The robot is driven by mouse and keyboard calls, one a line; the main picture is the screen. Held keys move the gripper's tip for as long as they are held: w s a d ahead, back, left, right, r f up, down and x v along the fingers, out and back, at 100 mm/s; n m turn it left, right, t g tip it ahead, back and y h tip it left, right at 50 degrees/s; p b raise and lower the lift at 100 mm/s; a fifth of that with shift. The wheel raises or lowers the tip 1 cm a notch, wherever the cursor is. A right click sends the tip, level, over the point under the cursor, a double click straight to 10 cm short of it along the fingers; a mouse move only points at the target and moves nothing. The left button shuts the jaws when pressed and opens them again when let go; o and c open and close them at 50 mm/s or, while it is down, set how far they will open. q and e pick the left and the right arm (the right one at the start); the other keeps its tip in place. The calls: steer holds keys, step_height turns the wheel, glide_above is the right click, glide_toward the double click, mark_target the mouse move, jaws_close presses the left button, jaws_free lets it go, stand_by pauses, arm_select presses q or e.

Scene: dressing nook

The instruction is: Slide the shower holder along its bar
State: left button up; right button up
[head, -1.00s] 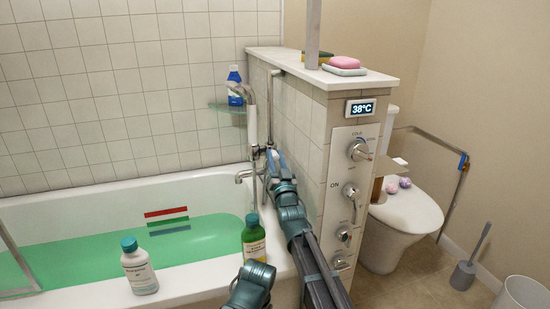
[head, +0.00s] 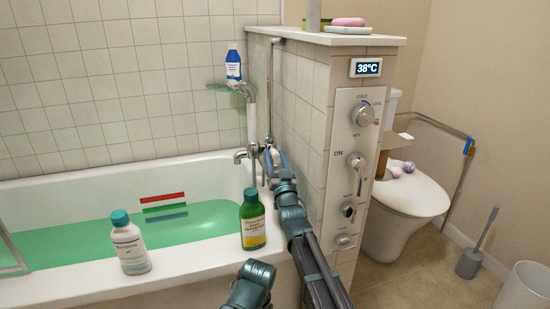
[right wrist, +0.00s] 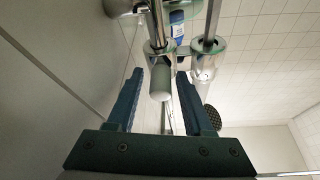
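A white hand shower (head: 252,122) hangs beside a thin chrome bar (head: 270,85) on the tiled half wall. Its holder is mostly hidden by my right gripper (head: 270,158) in the head view. In the right wrist view, the chrome holder (right wrist: 158,48) has a grey knob (right wrist: 160,84) that stands between the open fingers of my right gripper (right wrist: 160,72). A narrow gap shows on each side of the knob. The bar (right wrist: 212,16) passes through the holder's right part. I cannot make out my left gripper in either view.
A chrome tap (head: 241,155) is just left of my right gripper. A green bottle (head: 252,220) and a white bottle (head: 131,245) stand on the bathtub's rim (head: 190,289). A glass shelf holds a blue bottle (head: 233,64). A control panel (head: 354,170) faces right of my arm.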

steer(key=shift+o, duration=0.4)
steer(key=shift+s, duration=0.1)
steer(key=b+v, duration=0.5)
steer(key=v, duration=0.8)
steer(key=shift+s, duration=0.25)
steer(key=shift+f, duration=0.15)
